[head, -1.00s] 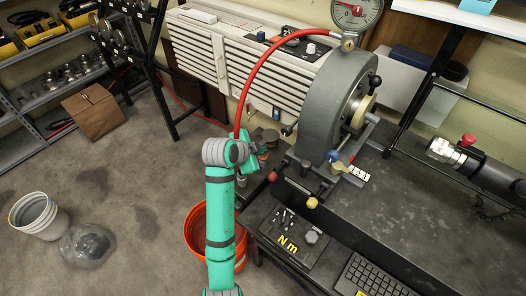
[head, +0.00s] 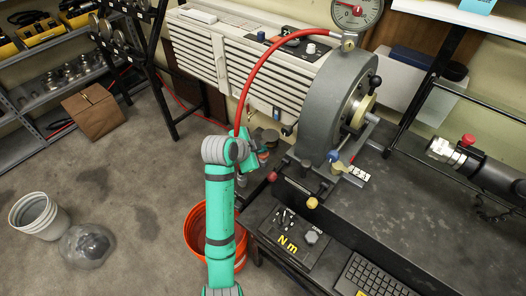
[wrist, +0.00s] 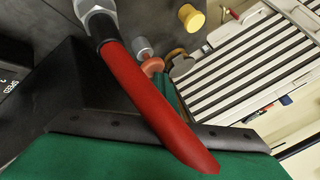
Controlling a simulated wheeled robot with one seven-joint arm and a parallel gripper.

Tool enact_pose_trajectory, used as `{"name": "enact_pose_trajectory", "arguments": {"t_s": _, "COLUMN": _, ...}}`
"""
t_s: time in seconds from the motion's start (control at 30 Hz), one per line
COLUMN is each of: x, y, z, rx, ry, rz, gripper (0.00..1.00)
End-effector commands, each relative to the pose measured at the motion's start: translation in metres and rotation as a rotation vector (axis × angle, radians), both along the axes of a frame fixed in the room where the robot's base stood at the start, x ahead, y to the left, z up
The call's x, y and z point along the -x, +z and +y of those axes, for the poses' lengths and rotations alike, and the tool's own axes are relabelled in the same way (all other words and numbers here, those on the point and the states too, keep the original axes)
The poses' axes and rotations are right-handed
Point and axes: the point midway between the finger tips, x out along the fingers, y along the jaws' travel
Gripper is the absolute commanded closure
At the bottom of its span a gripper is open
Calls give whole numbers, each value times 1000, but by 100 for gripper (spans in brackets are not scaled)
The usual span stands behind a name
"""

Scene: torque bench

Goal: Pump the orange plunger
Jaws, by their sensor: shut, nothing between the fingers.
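An orange-red round knob (wrist: 152,66), which looks like the plunger, shows beside a grey cylinder in the wrist view. I cannot surely pick it out in the head view, where my arm and the bench edge crowd that spot. My gripper (head: 250,164) is at the left edge of the bench, below the grey drum housing, pointing down and mostly hidden by my wrist. It is shut and empty. A thick red bar or hose with a metal nut (wrist: 142,92) crosses the wrist view in front of the knob. I cannot tell whether my gripper touches the knob.
A red hose (head: 262,68) arches from the gauge (head: 354,12) down behind my wrist. The grey drum (head: 334,105) stands right of my gripper. A yellow knob (head: 312,203) is on the bench front. An orange bucket (head: 192,236) stands below.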

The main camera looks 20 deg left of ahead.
Motion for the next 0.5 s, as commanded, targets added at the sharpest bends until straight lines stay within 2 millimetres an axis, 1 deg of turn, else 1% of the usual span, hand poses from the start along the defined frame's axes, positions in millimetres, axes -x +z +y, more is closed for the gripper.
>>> {"name": "enact_pose_trajectory", "arguments": {"t_s": 0.3, "x": 0, "y": 17, "z": 0, "rx": 1, "ry": -1, "rz": -1, "gripper": 100}}
{"name": "enact_pose_trajectory", "arguments": {"t_s": 0.5, "x": 0, "y": 20, "z": 0, "rx": 1, "ry": -1, "rz": -1, "gripper": 100}}
